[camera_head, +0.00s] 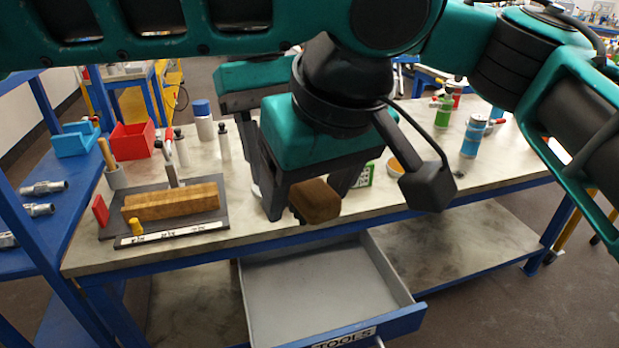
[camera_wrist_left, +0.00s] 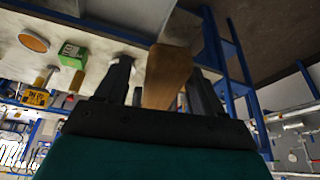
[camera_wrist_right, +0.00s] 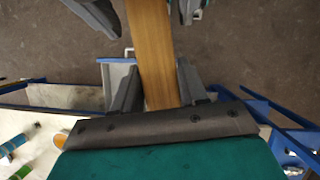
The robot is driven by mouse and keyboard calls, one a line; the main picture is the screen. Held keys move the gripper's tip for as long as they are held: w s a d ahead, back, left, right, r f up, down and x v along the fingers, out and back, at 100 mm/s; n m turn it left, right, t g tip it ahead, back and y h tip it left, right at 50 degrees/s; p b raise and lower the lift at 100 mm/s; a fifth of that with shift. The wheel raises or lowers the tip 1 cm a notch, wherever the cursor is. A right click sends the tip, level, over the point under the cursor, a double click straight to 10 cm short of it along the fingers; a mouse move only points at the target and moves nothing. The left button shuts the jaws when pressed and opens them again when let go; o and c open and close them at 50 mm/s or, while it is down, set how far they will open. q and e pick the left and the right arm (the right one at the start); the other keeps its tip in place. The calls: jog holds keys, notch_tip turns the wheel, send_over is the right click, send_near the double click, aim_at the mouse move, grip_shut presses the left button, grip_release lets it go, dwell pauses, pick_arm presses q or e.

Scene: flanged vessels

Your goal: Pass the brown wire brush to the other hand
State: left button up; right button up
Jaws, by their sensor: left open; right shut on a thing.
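The brown wire brush (camera_head: 316,201) shows as a wooden block end below my left gripper in the head view. In the right wrist view the brush (camera_wrist_right: 152,50) is a long wooden bar between the fingers of my right gripper (camera_wrist_right: 151,82), which is shut on it. My left gripper (camera_head: 307,203) is open, its fingers apart on either side of the brush. The left wrist view also shows the brush (camera_wrist_left: 166,75) between those fingers. In the head view my right gripper is mostly hidden behind the left one. The bristles cannot be made out.
The workbench (camera_head: 440,165) stands below, with an open grey drawer (camera_head: 315,285) at its front. A dark tray (camera_head: 215,215) with a wooden block (camera_head: 172,201) lies at left. A red bin (camera_head: 133,140), bottles and a green box (camera_wrist_left: 73,55) stand further back.

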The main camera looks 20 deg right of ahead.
pick_arm(q)
jog(key=c, duration=1)
jog(key=shift+c, duration=0.6)
pick_arm(e)
jog(key=o, duration=1.2)
